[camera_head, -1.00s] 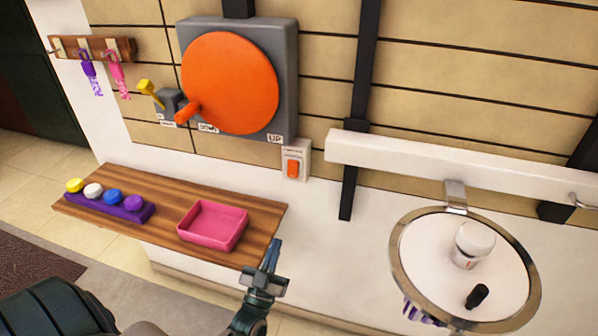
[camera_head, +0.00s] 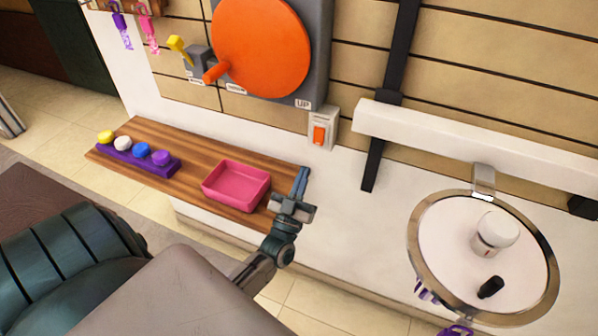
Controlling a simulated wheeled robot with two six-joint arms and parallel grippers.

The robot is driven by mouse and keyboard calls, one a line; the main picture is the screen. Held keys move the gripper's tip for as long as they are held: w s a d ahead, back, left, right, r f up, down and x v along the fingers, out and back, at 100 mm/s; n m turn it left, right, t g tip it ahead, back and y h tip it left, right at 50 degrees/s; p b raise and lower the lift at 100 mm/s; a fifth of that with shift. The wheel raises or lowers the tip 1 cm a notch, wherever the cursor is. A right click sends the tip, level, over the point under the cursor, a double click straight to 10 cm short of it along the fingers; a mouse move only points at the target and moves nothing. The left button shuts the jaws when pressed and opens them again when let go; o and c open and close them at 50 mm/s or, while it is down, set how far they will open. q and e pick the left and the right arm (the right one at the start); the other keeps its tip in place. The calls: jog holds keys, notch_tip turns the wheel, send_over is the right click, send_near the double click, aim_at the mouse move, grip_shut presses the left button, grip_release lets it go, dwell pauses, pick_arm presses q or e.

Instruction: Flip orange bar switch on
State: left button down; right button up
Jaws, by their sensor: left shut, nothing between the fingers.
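The orange bar switch (camera_head: 319,135) is a small orange rocker on a white wall plate, below the "UP" label of the grey panel. My left gripper (camera_head: 301,180) is shut and empty, pointing up toward the wall. In the picture it is below and slightly left of the switch, apart from it, by the right end of the wooden shelf. My right gripper is out of view.
A large orange disc (camera_head: 262,48) with a handle is on the grey panel. The wooden shelf (camera_head: 190,180) holds a pink tray (camera_head: 236,185) and a purple block with several coloured knobs (camera_head: 140,157). A round metal-rimmed tray (camera_head: 549,265) with a white jar is at right, under a white rail (camera_head: 470,145).

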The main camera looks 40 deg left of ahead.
aim_at(319, 138)
pick_arm(q)
jog(key=w, duration=0.2)
jog(key=w+a+r+p, duration=0.1)
jog(key=w, duration=0.1)
jog(key=w+r+p, duration=0.1)
jog(key=w, duration=0.1)
jog(key=shift+w+a+r, duration=0.15)
jog(key=shift+w+a, duration=0.1)
jog(key=shift+a, duration=0.05)
jog(key=shift+w+a, duration=0.1)
jog(key=shift+w, duration=0.35)
